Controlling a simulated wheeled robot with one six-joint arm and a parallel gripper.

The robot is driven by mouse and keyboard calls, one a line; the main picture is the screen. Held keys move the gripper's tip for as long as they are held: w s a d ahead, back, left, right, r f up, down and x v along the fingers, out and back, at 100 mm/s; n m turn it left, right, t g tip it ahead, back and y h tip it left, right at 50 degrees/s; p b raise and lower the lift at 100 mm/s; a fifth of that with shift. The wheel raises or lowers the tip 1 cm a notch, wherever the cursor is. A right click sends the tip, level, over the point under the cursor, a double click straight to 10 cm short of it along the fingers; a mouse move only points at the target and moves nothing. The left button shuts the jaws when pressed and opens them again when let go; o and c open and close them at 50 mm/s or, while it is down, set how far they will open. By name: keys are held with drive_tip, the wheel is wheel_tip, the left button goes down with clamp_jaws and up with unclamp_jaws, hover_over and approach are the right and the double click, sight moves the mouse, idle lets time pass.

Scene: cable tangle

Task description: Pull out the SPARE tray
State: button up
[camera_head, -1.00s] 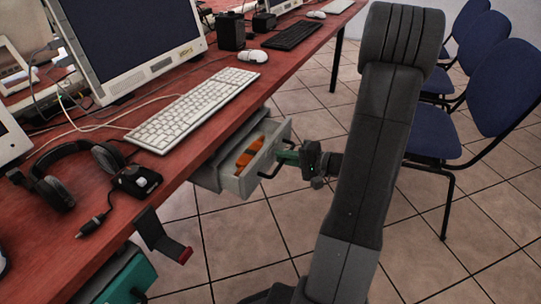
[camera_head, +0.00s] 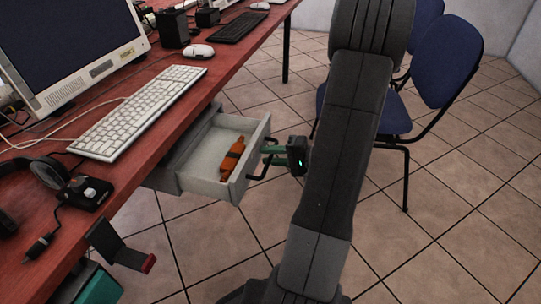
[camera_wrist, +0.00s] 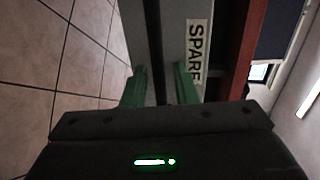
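The SPARE tray (camera_head: 262,131) is a grey drawer under the red desk, pulled partly out. Its "SPARE" label (camera_wrist: 196,48) shows on the front in the wrist view. An orange object with a dark band (camera_head: 232,156) lies inside. The tray's dark bar handle (camera_head: 260,172) stands out from the front. My gripper (camera_head: 268,156) is at this handle. The exact contact is hard to see.
The red desk (camera_head: 160,75) above holds a keyboard (camera_head: 138,112), monitor (camera_head: 70,50), mouse (camera_head: 199,51) and headphones (camera_head: 50,172). A dark bracket (camera_head: 120,248) hangs from its front edge. Blue chairs (camera_head: 440,65) stand at the right. Tiled floor in front of the tray is free.

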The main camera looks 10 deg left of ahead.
drive_tip(key=p+v, duration=0.3)
drive_tip(key=v, duration=1)
drive_tip(key=shift+d, duration=0.4)
drive_tip(key=shift+r, duration=0.1)
drive_tip(key=shift+b+x, duration=1.45)
drive_tip(key=shift+x, duration=5.6)
drive_tip(key=shift+s, duration=0.1)
